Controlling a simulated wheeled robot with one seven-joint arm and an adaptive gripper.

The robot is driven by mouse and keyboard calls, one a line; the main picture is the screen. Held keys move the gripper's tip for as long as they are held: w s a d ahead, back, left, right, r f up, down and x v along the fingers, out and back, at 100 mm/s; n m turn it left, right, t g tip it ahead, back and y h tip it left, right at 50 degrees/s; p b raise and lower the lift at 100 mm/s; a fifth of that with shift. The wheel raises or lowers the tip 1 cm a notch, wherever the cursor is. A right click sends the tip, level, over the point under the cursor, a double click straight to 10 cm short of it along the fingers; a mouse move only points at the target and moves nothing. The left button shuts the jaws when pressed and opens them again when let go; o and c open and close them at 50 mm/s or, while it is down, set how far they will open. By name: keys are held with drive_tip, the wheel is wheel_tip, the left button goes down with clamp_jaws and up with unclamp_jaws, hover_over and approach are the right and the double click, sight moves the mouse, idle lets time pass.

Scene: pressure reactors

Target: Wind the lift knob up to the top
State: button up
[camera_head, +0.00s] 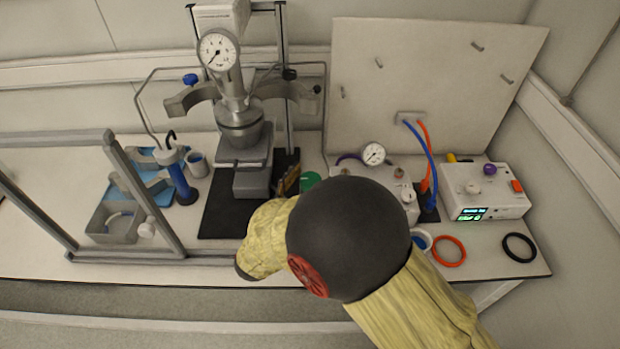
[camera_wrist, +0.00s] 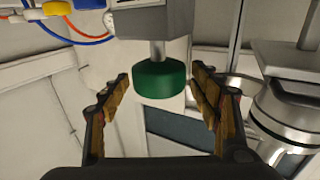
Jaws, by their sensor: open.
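The lift knob is a green round knob (camera_wrist: 165,82) on a grey shaft, seen in the wrist view. It lies between the two fingers of my gripper (camera_wrist: 161,77), with a visible gap on each side. My gripper is open and holds nothing. In the head view, part of the green knob (camera_head: 309,180) shows just right of my gripper's fingers (camera_head: 288,182). My arm hides the area in front of it. The reactor (camera_head: 240,125) stands on its stand to the left, with a round gauge (camera_head: 218,50) on top.
A control box (camera_head: 485,192) with a lit display and a smaller gauge unit (camera_head: 373,155) stand on the right. Orange (camera_head: 449,251) and black (camera_head: 519,247) rings lie at the front right. A metal frame (camera_head: 143,190) stands at left. Blue and orange hoses hang near the back panel (camera_head: 440,75).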

drive_tip(key=v, duration=1.2)
idle(0.5)
